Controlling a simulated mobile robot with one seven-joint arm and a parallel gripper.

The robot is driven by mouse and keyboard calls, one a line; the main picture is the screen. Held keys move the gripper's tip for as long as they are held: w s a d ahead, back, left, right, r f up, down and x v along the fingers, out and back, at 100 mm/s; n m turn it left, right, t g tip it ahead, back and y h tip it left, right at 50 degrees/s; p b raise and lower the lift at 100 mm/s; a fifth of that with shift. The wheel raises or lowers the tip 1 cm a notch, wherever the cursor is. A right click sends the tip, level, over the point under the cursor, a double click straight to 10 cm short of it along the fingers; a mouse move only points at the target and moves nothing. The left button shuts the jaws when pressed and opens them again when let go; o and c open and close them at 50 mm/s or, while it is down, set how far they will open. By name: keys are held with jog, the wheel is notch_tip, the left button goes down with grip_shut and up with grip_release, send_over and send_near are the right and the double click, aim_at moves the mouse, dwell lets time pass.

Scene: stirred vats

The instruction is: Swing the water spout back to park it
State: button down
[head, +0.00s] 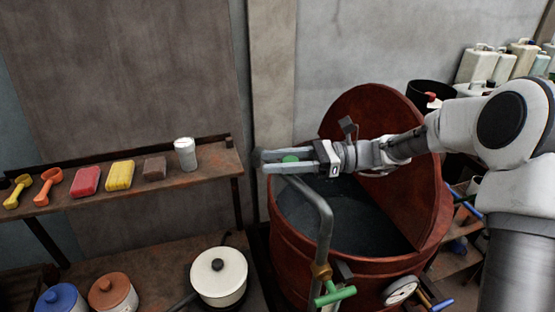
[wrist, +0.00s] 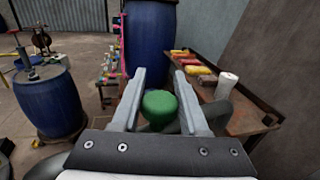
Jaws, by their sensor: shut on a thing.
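The water spout (head: 326,228) is a grey bent pipe. It rises at the front of the red-brown vat (head: 287,240) and bends over the vat's left rim. A green knob (head: 290,159) sits by the spout's free end; it also shows in the wrist view (wrist: 160,106). My gripper (head: 262,161) is shut on the green knob, with a finger on each side of it. The wrist view shows the fingertips (wrist: 159,72) reaching past the knob. A brass fitting and green T-handle (head: 335,296) are low on the spout. The fingers hide part of the spout's end.
The vat holds dark liquid (head: 335,215), and its half lid (head: 385,112) stands raised. A shelf (head: 215,165) at left bears scoops, coloured blocks and a white cup (head: 185,154). A white pot (head: 218,275) stands below. The wrist view shows blue drums (wrist: 48,100) beyond.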

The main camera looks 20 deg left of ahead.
jog(key=shift+c, duration=2.1)
grip_release()
jog(key=shift+s+a, duration=0.1)
jog(key=shift+s, duration=0.05)
jog(key=b+v, duration=0.2)
jog(key=v, duration=1.5)
jog(key=shift+d, duration=0.3)
